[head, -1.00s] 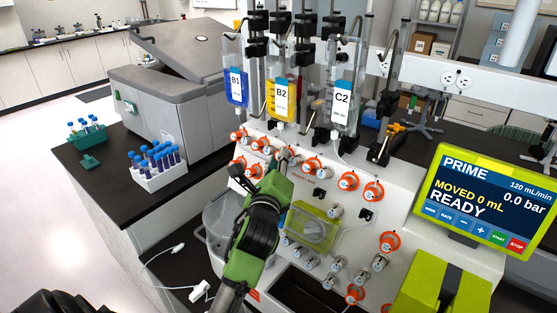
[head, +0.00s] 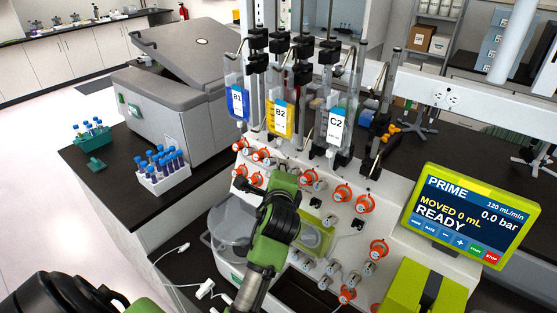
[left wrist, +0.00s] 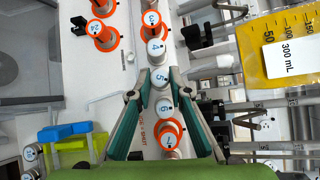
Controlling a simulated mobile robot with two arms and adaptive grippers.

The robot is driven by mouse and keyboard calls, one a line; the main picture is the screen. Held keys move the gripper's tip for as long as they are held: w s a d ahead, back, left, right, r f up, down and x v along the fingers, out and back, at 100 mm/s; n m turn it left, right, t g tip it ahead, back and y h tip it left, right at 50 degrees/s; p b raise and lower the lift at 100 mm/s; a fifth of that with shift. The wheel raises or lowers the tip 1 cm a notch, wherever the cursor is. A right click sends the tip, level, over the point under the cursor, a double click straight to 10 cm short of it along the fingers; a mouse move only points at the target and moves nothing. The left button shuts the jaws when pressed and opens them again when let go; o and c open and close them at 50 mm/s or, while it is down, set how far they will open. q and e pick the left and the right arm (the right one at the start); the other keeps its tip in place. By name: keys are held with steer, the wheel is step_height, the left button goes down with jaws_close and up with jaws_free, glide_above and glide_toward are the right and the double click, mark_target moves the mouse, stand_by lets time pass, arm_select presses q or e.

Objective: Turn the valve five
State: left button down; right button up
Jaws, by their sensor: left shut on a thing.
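Valve five (left wrist: 160,78) is a pale grey knob marked 5, in the middle of the left wrist view. It sits in a row between the knob marked 4 (left wrist: 155,50) and the knob marked 6 (left wrist: 164,107). My left gripper (left wrist: 160,74) has its two green-sided fingers on either side of valve five and is shut on it. In the head view my left wrist (head: 283,190) covers this part of the white panel (head: 390,215), so the fingertips and valve five are hidden there. My right gripper is not in view.
Knobs with orange collars (left wrist: 104,35) stand close by, including one marked 7 (left wrist: 168,134). Hanging bags B1 (head: 238,103), B2 (head: 281,115) and C2 (head: 335,125) are above the panel. A screen (head: 470,215) reading PRIME and READY is at right. A tube rack (head: 165,182) stands left.

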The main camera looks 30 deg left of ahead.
arm_select(q)
steer(key=n+g, duration=0.1)
steer(key=n, duration=0.1)
steer(key=n+g+h, duration=0.1)
steer(key=n, duration=0.1)
steer(key=shift+w+r+g, duration=0.1)
steer(key=shift+r+g, duration=0.1)
steer(key=shift+g, duration=0.1)
stand_by(0.6)
steer(key=c, duration=1.9)
jaws_free()
steer(key=v, duration=0.7)
steer(key=shift+d+r, duration=0.1)
steer(key=shift+r, duration=0.05)
